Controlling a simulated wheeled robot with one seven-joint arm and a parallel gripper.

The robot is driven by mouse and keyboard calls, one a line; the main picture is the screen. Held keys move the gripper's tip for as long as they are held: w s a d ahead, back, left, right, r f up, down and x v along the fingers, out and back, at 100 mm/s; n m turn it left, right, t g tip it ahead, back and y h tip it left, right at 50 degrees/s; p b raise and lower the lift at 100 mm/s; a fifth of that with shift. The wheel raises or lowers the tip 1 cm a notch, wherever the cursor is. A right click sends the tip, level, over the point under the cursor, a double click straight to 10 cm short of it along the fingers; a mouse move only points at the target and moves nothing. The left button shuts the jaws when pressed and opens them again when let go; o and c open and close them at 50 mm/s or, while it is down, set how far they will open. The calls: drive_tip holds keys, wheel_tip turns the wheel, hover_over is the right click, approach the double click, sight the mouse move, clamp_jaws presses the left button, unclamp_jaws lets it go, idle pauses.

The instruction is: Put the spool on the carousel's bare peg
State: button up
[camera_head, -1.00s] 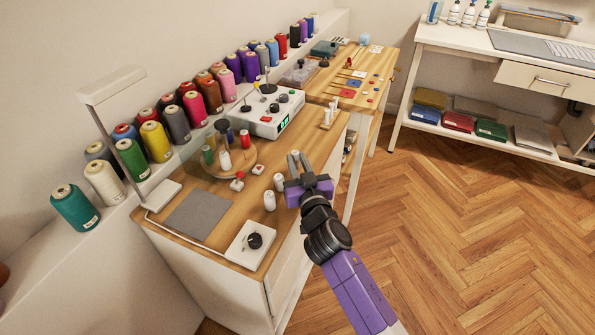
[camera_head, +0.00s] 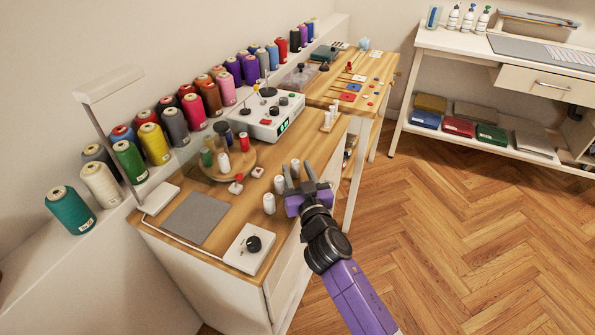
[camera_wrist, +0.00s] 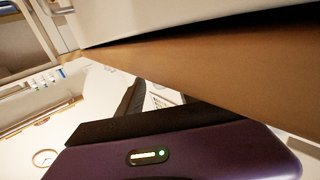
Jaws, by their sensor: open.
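The carousel (camera_head: 239,172) is a round wooden disc on the sewing table, carrying a green spool (camera_head: 207,158), a white spool (camera_head: 224,162), a red spool (camera_head: 244,142) and a dark one (camera_head: 229,137). I cannot make out its bare peg. White spools stand apart from it near the table's right edge: one in front (camera_head: 269,204), one behind it (camera_head: 279,184), and another (camera_head: 295,168) beside my fingers. I cannot tell which is meant. My gripper (camera_head: 299,172) is open at the table's right edge, with no visible contact. In the wrist view, its dark fingers (camera_wrist: 132,103) show no spool.
A lamp (camera_head: 108,85) and a row of large thread cones (camera_head: 152,140) line the table's wall side. A white box with dials (camera_head: 265,115) stands behind the carousel. A grey mat (camera_head: 195,217) and a white block with a black knob (camera_head: 250,247) lie in front. The floor at right is clear.

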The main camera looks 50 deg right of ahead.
drive_tip(key=shift+p, duration=0.3)
drive_tip(key=b+v, duration=0.2)
drive_tip(key=v, duration=0.6)
